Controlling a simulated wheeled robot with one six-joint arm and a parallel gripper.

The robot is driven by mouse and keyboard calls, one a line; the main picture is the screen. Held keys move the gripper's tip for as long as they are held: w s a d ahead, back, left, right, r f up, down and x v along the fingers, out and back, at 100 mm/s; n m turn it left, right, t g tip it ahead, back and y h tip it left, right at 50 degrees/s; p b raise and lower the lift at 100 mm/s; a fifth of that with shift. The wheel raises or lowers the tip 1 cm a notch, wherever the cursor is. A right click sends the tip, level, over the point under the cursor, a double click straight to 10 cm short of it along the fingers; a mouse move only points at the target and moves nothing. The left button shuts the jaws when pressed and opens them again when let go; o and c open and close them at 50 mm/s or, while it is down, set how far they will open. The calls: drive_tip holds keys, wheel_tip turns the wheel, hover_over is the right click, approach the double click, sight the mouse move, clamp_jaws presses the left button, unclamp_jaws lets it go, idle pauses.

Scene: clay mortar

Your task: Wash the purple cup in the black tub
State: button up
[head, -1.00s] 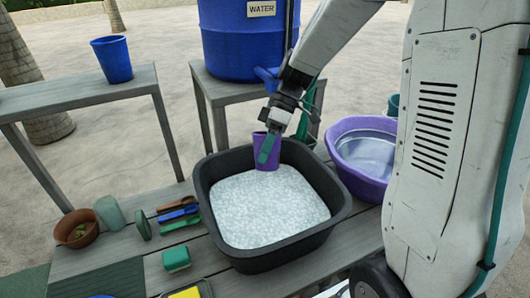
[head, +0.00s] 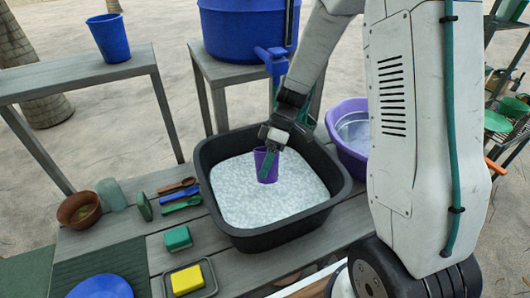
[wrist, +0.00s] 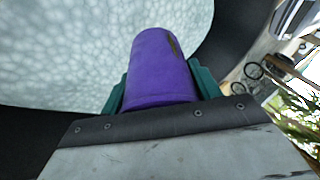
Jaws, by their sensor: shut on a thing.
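The purple cup (head: 264,165) is over the black tub (head: 211,192), at the foam near the tub's back right. White suds (head: 245,205) fill the tub. My gripper (head: 270,158) reaches down from the upper right and is shut on the cup. In the wrist view the purple cup (wrist: 160,62) sits between the two green fingers of my gripper (wrist: 160,92), with a brownish mark on its side near the far end. The suds (wrist: 60,50) show behind it. I cannot tell whether the cup's lower end is in the foam.
A purple basin (head: 350,165) stands right of the tub. Left of the tub are a green sponge (head: 178,238), several utensils (head: 180,196) and a yellow sponge (head: 187,280) in a tray. A blue water barrel (head: 240,40) with a tap stands behind. A blue cup (head: 108,38) is on the left bench.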

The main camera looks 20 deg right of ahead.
drive_tip(key=shift+f, duration=4.25)
drive_tip(key=shift+f, duration=0.2)
drive_tip(key=shift+f, duration=0.3)
drive_tip(key=shift+r, duration=0.1)
